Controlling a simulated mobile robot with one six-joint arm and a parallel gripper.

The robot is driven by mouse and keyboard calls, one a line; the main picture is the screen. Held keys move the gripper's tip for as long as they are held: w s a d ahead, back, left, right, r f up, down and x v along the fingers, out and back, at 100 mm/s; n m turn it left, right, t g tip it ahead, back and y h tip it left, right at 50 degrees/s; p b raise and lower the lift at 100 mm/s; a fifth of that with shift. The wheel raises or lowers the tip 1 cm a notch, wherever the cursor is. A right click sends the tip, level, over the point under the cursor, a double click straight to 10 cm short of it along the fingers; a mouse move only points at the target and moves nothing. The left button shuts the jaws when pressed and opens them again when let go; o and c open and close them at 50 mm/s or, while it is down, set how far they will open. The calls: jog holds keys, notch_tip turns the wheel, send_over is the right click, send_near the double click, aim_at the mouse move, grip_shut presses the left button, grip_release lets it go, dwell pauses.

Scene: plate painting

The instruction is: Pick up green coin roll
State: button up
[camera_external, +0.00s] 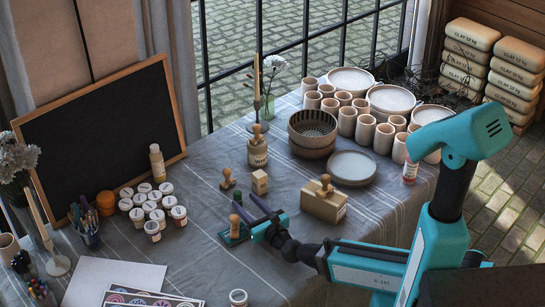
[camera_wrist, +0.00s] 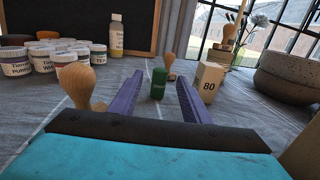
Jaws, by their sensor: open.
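The green coin roll (camera_wrist: 158,86) stands upright on the grey cloth in the wrist view, a small dark green cylinder with faint lettering. It also shows as a small green spot (camera_external: 237,195) in the external view, close to the fingertips. My gripper (camera_wrist: 160,76) is open, with a purple finger on each side of the roll in the picture and visible gaps on both sides. In the external view my gripper (camera_external: 243,200) is low over the table, pointing toward the back left. I cannot tell how far the roll lies between the fingers.
A wooden-handled stamp (camera_wrist: 79,86) stands close outside the left finger. A block marked 80 (camera_wrist: 207,82) stands right of the roll, and another stamp (camera_wrist: 170,67) is behind it. Paint jars (camera_external: 150,205) are to the left. A wooden box (camera_external: 323,205) is to the right.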

aim_at(239, 195)
jog(key=shift+p+x, duration=0.4)
jog(key=shift+x, duration=1.35)
jog(key=shift+r, duration=0.15)
jog(key=shift+c, duration=0.4)
grip_shut()
